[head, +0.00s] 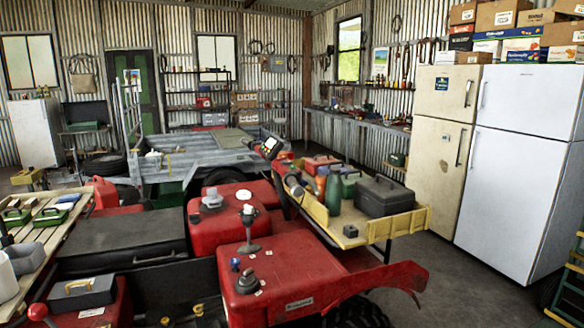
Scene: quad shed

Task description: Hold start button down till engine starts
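A red quad-like machine (290,285) fills the lower middle of the head view. On its front red panel are a small blue-topped knob (235,264), a dark round knob (247,280) and an upright lever (248,225). I cannot tell which of these, if any, is the start button, nor whether the engine runs. Neither of my grippers is in view, and nothing is seen touching the controls.
A yellow tray (405,223) at the right of the machine carries bottles and a dark toolbox (384,196). A grey trailer (205,147) stands behind. Two fridges (512,185) (437,145) line the right. A slatted bench (40,238) is at left. Bare floor lies at lower right.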

